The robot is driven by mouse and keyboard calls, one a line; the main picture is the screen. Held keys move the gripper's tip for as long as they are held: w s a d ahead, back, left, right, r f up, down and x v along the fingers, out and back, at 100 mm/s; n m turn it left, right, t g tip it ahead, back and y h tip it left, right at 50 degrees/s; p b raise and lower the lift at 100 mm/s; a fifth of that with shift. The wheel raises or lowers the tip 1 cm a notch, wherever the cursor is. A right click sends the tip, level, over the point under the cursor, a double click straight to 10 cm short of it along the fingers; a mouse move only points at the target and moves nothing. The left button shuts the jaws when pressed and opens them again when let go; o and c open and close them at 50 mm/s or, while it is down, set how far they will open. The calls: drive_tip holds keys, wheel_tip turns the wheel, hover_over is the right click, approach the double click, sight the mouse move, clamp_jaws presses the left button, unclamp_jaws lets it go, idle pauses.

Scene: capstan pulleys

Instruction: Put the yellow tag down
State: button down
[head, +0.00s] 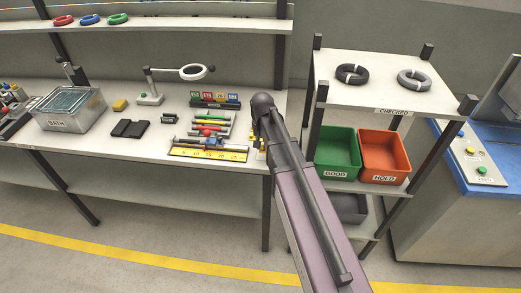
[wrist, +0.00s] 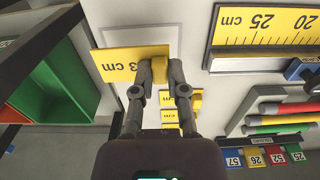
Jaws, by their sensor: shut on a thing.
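The yellow tag (wrist: 118,64), a flat plate with upside-down "cm" lettering, is at the top centre-left of the wrist view. My gripper (wrist: 160,72) is shut on the small yellow block at its right end. The plate sticks out to the left of the fingers, over or on the light table top; I cannot tell if it touches. In the head view my arm hides the gripper and most of this spot. More yellow tags (wrist: 170,117) lie on the table below the fingers in the wrist view.
A yellow ruler (head: 208,153) and a rack of coloured rods (head: 212,127) lie left of my arm. A rack of numbered tags (head: 214,99) stands behind them. A green bin (head: 338,150) and an orange bin (head: 384,153) stand on the shelf at right.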

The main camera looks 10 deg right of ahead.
sight(261, 149)
drive_tip(key=shift+w, duration=0.5)
drive_tip(key=shift+w+f+b, duration=0.25)
drive_tip(key=shift+f+b, duration=0.05)
drive_tip(key=shift+s+f+b, duration=0.1)
drive_tip(key=shift+f+b, duration=1.45)
drive_tip(key=shift+f, duration=0.1)
drive_tip(key=c, duration=0.7)
unclamp_jaws()
drive_tip(key=shift+o, duration=0.2)
wheel_tip(261, 149, up, 12)
drive_tip(key=p, duration=1.2)
